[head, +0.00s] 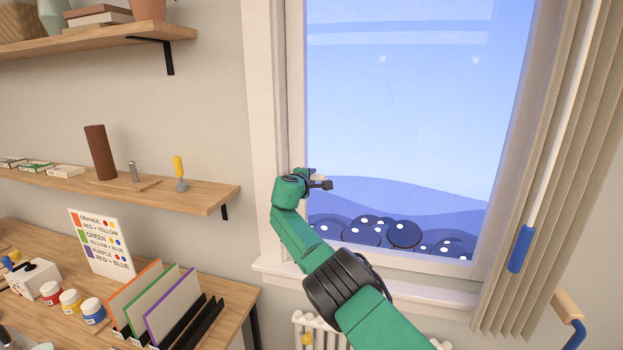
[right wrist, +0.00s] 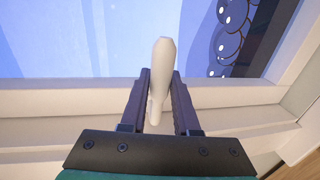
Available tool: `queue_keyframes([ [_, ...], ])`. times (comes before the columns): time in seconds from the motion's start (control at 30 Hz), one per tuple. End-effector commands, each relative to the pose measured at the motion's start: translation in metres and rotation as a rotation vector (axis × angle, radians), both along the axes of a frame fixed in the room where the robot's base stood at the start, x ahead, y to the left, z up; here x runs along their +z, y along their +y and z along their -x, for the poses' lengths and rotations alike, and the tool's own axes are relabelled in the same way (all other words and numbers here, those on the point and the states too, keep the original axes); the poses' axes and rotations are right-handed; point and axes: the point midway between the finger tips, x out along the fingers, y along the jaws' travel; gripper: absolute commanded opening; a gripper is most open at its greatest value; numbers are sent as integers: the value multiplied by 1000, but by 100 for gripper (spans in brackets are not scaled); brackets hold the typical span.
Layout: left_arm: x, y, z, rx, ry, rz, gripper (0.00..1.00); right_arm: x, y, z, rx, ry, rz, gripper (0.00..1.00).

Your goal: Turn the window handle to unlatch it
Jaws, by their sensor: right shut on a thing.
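The white window handle (right wrist: 162,62) stands between the two dark fingers of my right gripper (right wrist: 159,92) in the right wrist view. The fingers are shut on it, and its rounded end sticks out past them across the glass. In the head view my right gripper (head: 322,183) is at the left side of the window frame (head: 296,120), low on the pane. Only a small pale bit of the handle (head: 318,177) shows there; the gripper hides the rest. My left gripper is not in view.
Beige blinds (head: 560,150) and a rod with a blue grip (head: 520,248) hang right of the window. A wooden shelf (head: 205,195) and a desk (head: 235,300) with paint jars and coloured panels are at left. A white radiator (head: 310,325) sits below the sill (head: 440,296).

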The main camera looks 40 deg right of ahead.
Motion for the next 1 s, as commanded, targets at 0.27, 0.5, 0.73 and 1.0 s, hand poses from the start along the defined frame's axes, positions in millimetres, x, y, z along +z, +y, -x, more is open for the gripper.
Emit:
queue_keyframes([
  [0.27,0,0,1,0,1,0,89,1,1,-1,3,0,2,59],
  [0.5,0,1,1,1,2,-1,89,0,1,0,2,-1,1,59],
  [0.73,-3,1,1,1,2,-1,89,-1,6,-1,6,-3,2,59],
  [1.0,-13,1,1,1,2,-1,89,2,22,10,7,-4,0,59],
])
